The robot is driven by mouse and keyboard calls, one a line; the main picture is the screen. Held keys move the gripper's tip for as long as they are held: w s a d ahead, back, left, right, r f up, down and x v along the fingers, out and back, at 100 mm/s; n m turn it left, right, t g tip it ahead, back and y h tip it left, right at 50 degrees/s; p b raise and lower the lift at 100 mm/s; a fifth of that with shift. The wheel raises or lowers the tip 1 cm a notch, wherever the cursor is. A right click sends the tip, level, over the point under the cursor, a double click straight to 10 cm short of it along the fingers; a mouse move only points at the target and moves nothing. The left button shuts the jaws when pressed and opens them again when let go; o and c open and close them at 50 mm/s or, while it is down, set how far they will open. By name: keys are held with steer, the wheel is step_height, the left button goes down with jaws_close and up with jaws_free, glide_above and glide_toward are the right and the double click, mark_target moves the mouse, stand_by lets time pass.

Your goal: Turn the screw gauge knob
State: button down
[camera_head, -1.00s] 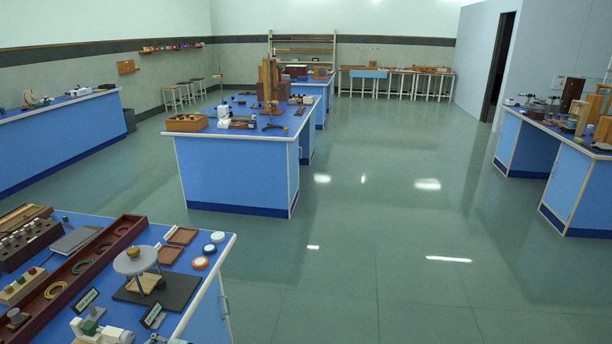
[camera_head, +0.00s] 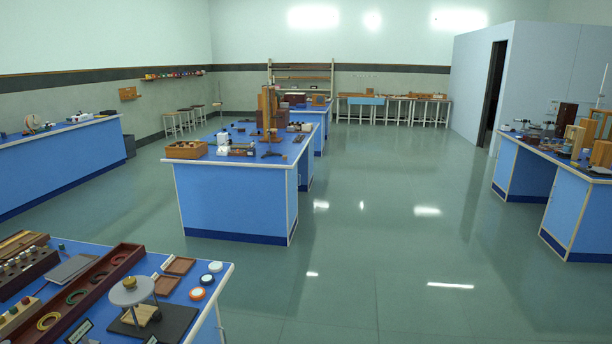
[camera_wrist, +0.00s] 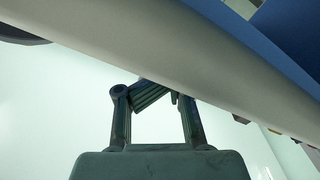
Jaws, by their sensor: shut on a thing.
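In the wrist view my gripper (camera_wrist: 158,98) points up the picture, its fingers drawn together near a broad pale band, which hides their tips. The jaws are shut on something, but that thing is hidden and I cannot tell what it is. The screw gauge and its knob cannot be made out in either current view. My gripper does not show in the head view.
The pale band (camera_wrist: 110,45) crosses the wrist view, with a blue surface (camera_wrist: 265,45) beyond. A near bench (camera_head: 214,281) at lower left carries a round-topped stand (camera_head: 131,291) and trays. A blue bench (camera_head: 232,203) stands mid-room. Open floor (camera_head: 390,230) lies to the right.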

steer(key=shift+r+p, duration=0.45)
stand_by(0.5)
steer(key=shift+w+r+p, duration=0.6)
steer(key=shift+w+p, duration=0.25)
steer(key=shift+p, duration=0.95)
steer(key=shift+w+f, duration=0.1)
steer(key=shift+f, duration=0.1)
steer(key=shift+d, duration=0.3)
steer(key=d, duration=0.2)
steer(key=s+d, duration=0.1)
steer(key=shift+d, duration=0.4)
steer(key=shift+d+f, duration=0.25)
steer(key=shift+d, duration=0.7)
